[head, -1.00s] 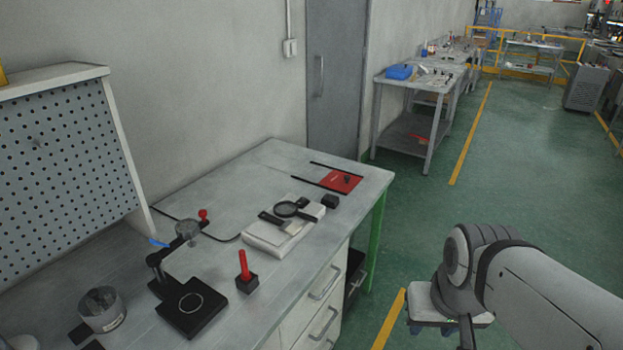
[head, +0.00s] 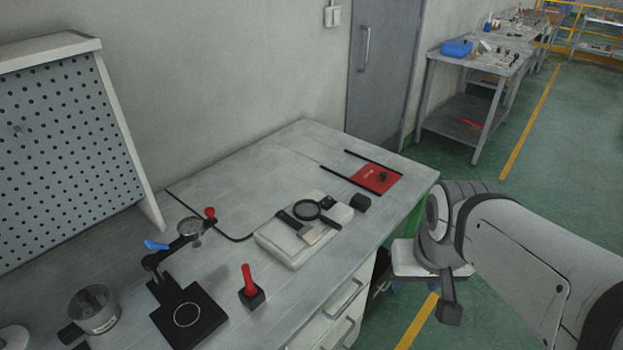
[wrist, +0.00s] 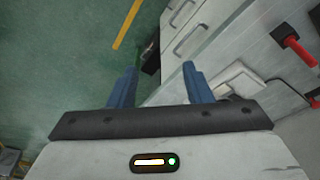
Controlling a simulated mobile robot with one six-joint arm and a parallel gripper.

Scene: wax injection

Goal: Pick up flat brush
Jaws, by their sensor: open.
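The flat brush (head: 291,221), with a dark handle and a pale, flat bristle end, lies on a white block (head: 276,253) on the workbench, beside a black magnifying glass (head: 307,209). My gripper's two blue fingers (wrist: 160,80) are spread apart with nothing between them in the wrist view. My gripper is off the bench's right side, over the floor and in front of the drawers, well apart from the brush. I cannot make out the brush in the wrist view.
A red-handled tool in a black base (head: 251,288), a dial stand (head: 188,314) and a metal pot (head: 95,309) stand nearer on the bench (head: 235,205). A red plate (head: 376,178) lies at its far end.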

